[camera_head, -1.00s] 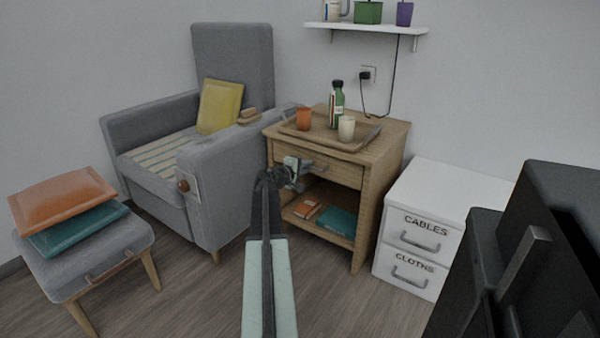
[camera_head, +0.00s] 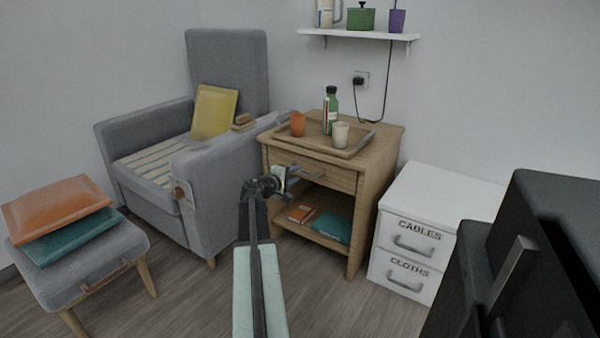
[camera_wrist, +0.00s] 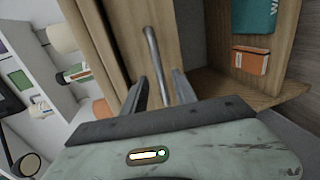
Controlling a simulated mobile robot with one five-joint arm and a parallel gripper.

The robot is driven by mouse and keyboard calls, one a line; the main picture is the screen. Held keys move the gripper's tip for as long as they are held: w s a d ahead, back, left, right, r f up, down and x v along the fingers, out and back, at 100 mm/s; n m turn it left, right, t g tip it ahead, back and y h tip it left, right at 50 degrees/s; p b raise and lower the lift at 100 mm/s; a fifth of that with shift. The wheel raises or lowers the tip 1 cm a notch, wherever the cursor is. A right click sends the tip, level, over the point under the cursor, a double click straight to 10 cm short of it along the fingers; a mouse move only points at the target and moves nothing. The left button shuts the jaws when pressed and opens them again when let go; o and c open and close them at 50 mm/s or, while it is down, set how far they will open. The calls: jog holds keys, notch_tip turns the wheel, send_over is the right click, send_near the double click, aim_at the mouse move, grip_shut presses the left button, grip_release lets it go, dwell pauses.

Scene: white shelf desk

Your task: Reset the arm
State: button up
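My gripper (camera_head: 292,182) is in front of the wooden nightstand (camera_head: 362,215), close to its upper drawer (camera_head: 335,178). In the wrist view my gripper (camera_wrist: 157,88) has its two dark fingers apart, one on each side of the metal drawer handle (camera_wrist: 153,50). Gaps show between the fingers and the handle, and nothing is held. The drawer looks shut. My arm stretches forward from the bottom of the head view.
A tray (camera_head: 352,152) on the nightstand holds an orange cup (camera_head: 298,124), a cream cup (camera_head: 340,135) and a green bottle (camera_head: 331,110). A grey armchair (camera_head: 215,195) stands left. A white drawer cabinet (camera_head: 440,200) stands right. Floor shows between armchair and nightstand.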

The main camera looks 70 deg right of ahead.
jog(key=v, duration=0.3)
jog(key=shift+a, duration=0.15)
